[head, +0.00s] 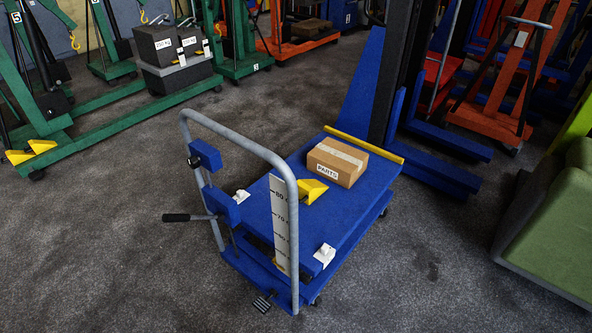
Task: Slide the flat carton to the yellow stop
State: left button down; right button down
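A flat brown carton (344,170) labelled "PARTS", with a pale tape strip, lies on the blue platform (258,205) of a lift cart. A yellow bar (385,154) runs along the platform's far edge, behind the carton. A yellow wedge (312,190) sits on the platform just in front of the carton's near left side. Neither of my grippers is in view.
The cart's grey push handle (240,143) and a height scale (280,222) stand at the near left. A green padded block (555,235) is at right. The grey floor in front is clear.

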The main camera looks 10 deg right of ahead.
aim_at(338, 162)
jog(key=i+l+u, duration=0.15)
jog(key=l+u, duration=0.3)
jog(key=i+l+u, duration=0.15)
jog(key=l+u, duration=0.2)
jog(key=u, duration=0.15)
jog(key=l+u, duration=0.45)
